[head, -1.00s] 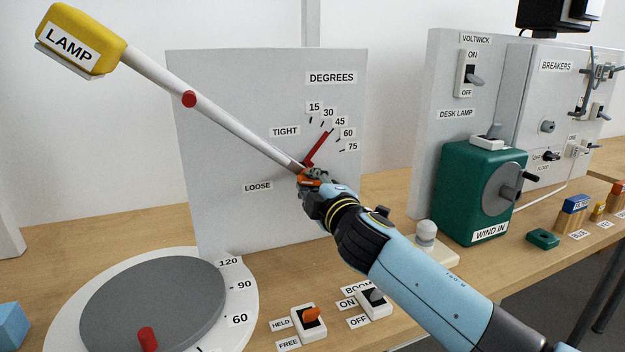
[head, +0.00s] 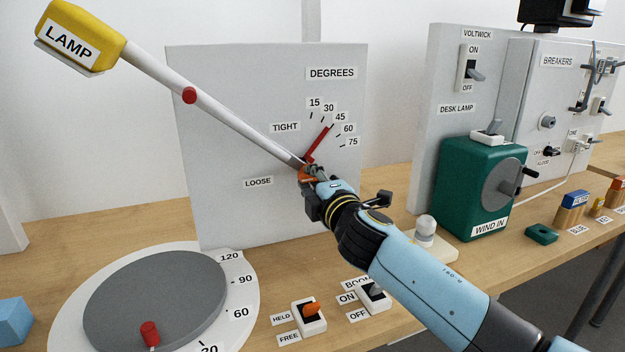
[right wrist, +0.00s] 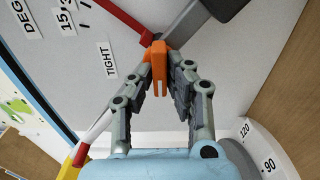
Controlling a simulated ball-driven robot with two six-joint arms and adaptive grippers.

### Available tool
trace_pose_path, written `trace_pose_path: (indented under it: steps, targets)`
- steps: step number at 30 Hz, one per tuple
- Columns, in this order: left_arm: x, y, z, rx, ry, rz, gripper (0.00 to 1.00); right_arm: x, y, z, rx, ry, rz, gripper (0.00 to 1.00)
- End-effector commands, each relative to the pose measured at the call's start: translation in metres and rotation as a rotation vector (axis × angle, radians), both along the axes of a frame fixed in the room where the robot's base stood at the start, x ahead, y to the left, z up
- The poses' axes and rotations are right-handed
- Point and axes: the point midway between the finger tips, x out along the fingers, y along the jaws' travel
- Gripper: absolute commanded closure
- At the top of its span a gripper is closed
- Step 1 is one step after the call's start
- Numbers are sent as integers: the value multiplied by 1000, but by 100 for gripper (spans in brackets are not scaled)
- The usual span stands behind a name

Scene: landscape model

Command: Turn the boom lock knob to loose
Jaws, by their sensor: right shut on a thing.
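The orange boom lock knob (head: 304,176) sits at the pivot of the lamp boom, on the grey panel (head: 220,120), to the right of and between the TIGHT label (head: 285,127) and the LOOSE label (head: 258,182). My right gripper (head: 313,173) is shut on the knob and partly hides it in the head view. In the right wrist view the knob (right wrist: 158,65) stands between the two fingers of my right gripper (right wrist: 167,78). The knob's exact turn is hard to tell. My left gripper is not in view.
The white boom (head: 215,110) slopes up left to the yellow lamp head (head: 80,40). A red pointer (head: 318,143) stands near 45. A grey turntable (head: 155,300) lies at front left. Toggle switches (head: 310,312), a bulb (head: 425,230) and a green winder (head: 470,185) stand to the right.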

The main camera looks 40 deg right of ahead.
Motion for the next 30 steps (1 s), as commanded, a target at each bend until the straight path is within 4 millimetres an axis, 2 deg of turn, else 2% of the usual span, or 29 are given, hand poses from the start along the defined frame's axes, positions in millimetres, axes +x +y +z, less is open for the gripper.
trace_pose_path:
  steps: [1, 2, 6, 14, 17, 20, 30]
  targets:
    - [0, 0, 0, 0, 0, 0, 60, -1, 0, -2, -2, 5, 0, 100]
    - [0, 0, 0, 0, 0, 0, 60, -1, 0, -2, -2, 5, 0, 82]
    - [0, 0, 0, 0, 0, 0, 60, -1, 0, -2, -1, 3, 0, 64]
    - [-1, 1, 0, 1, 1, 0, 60, -1, 0, -1, -1, 1, 0, 63]
    - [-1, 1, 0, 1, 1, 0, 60, -7, 2, -1, -1, 2, 0, 63]
    - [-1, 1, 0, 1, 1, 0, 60, -22, 5, -2, 1, 3, 0, 63]
    - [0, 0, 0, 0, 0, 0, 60, -94, 23, -2, -1, 4, 0, 63]
